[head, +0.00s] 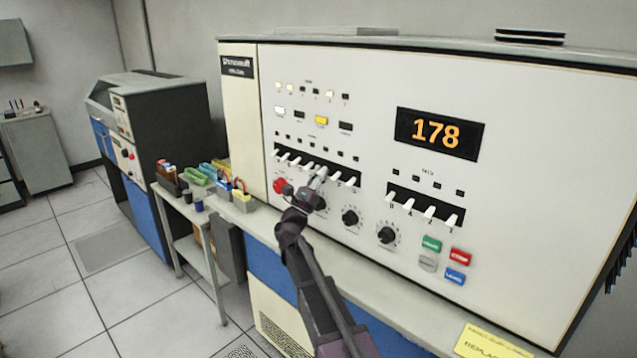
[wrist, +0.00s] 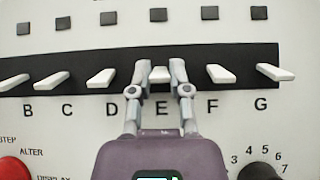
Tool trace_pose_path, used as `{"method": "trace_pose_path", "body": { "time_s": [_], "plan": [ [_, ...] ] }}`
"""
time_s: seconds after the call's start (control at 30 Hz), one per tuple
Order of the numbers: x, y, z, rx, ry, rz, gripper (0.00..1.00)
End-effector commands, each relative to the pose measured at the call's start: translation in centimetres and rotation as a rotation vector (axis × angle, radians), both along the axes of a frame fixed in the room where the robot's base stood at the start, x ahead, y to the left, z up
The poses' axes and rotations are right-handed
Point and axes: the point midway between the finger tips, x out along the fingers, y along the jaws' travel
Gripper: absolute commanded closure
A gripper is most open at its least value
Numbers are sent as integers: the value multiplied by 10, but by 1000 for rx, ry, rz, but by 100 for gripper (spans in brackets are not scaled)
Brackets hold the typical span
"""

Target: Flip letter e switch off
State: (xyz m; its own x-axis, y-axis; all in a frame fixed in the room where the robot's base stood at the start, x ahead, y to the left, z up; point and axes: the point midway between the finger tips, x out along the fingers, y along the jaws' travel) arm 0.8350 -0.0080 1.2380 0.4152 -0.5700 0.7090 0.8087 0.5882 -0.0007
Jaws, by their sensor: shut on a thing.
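The letter E switch (wrist: 160,75) is a white lever in a black strip, above the printed letter E, in the wrist view. My gripper (wrist: 160,72) has one finger on each side of this lever and is shut on it. The lever's tip shows between the fingertips, and its lower part is hard to make out. In the head view my gripper (head: 320,174) reaches the left switch row on the console, where the fingers hide the E lever.
Neighbouring levers D (wrist: 103,78) and F (wrist: 220,74) stand close on either side. Below the row are a red knob (head: 279,186) and black dials (head: 350,217). A second switch row (head: 425,209) is further right, under a display reading 178 (head: 440,133).

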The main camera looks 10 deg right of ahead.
Motion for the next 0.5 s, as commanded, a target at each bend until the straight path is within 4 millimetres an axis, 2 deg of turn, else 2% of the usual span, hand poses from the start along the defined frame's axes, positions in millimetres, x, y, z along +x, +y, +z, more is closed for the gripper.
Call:
{"method": "trace_pose_path", "body": {
  "time_s": [0.5],
  "plan": [
    [0,-2,-1,-54,-40,-2,100]
  ]
}}
